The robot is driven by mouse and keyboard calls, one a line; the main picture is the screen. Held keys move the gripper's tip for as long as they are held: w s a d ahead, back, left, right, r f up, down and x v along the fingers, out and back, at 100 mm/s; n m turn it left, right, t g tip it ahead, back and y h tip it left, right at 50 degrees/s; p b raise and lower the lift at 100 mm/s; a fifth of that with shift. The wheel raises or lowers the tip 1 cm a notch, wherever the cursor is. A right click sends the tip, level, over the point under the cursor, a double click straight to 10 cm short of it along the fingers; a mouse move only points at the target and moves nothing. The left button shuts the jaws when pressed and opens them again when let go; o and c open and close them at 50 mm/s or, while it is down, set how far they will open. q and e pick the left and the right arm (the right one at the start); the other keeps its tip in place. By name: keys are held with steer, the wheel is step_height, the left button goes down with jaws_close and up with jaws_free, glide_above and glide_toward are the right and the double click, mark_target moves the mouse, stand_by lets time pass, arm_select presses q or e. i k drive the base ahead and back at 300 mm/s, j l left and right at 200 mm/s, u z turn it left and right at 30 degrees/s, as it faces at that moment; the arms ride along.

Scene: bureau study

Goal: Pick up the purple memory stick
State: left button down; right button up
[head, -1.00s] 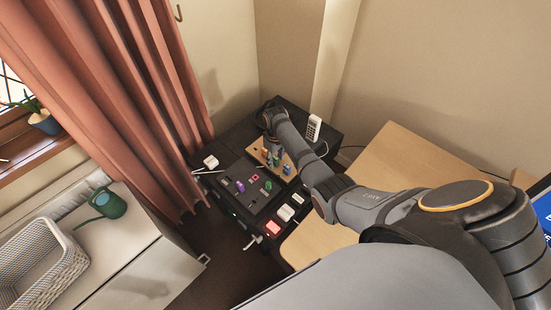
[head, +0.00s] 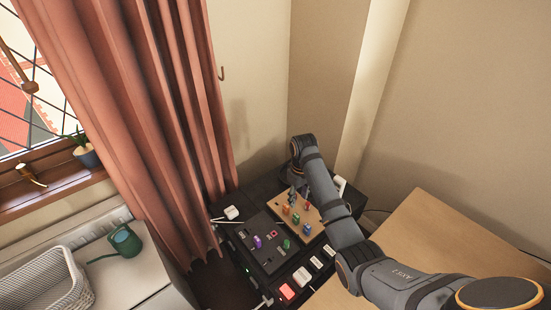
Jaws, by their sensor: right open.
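The purple memory stick (head: 257,241) stands small on a dark panel (head: 250,227) on top of the black cabinet in the corner. My right arm reaches in from the lower right. My right gripper (head: 295,190) points down over the back part of a wooden board (head: 314,217), behind and to the right of the purple stick and apart from it. Its fingers are small and partly hidden by the arm, and it is open with nothing seen in it. My left gripper is out of view.
A green piece (head: 286,244) and a pink-red one (head: 273,234) share the panel. Several coloured pieces stand on the board. A white box (head: 231,212), a red block (head: 287,291) and a phone (head: 339,186) are nearby. A curtain (head: 185,110) hangs left; a wooden desk (head: 430,235) lies right.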

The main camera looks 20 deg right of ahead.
mark_target(257, 242)
steer(key=k+j, duration=0.5)
steer(key=k, duration=0.15)
steer(key=k+j, duration=0.5)
steer(key=k, duration=0.2)
